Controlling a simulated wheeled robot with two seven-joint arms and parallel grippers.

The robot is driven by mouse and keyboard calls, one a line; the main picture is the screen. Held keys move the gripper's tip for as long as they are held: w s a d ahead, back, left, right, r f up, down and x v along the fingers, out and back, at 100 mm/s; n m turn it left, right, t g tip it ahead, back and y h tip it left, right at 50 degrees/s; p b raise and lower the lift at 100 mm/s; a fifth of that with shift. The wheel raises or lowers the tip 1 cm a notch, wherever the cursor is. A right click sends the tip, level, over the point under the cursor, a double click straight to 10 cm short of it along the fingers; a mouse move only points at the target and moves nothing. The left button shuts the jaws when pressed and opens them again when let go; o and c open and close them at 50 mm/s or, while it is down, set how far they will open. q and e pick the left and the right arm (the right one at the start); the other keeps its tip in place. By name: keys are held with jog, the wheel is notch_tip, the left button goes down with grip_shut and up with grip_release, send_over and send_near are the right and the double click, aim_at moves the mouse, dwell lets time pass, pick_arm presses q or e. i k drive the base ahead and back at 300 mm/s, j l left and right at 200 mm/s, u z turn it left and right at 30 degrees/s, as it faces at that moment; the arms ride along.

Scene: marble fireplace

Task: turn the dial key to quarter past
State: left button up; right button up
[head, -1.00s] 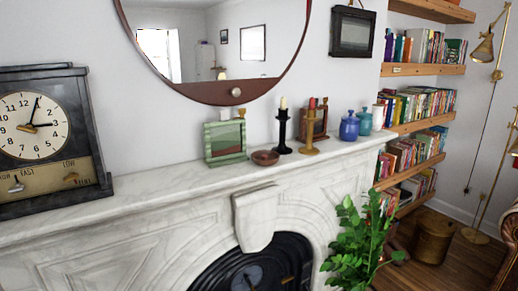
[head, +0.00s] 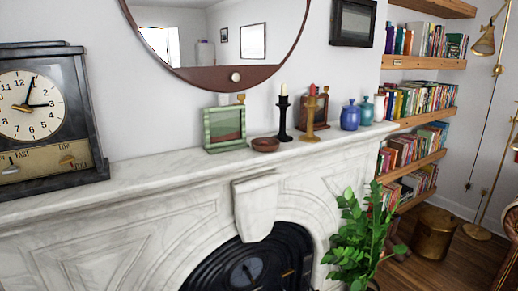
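A dark-cased clock (head: 42,118) stands on the left end of the mantel, cut off by the left edge of the head view. Its pale face has one black hand pointing near 1, one near 3, and a short gold pointer to the left. A panel below the face is lettered FAST, LOW and FULL and carries a small pale knob (head: 12,166) and a brass-coloured pointer (head: 67,160). A dark round dial (head: 247,270) with a pale pointer sits low in the fireplace opening. I cannot tell which is the dial key. Neither gripper is in view.
On the white marble mantel (head: 150,168) stand a green frame (head: 224,129), a brown bowl (head: 265,145), candlesticks and blue jars (head: 350,117). A round mirror (head: 215,35) hangs above. A leafy plant (head: 360,235) stands before the fireplace's right side. The mantel between clock and frame is clear.

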aim_at(24, 108)
jog(key=u, duration=1.35)
jog(key=l, duration=0.2)
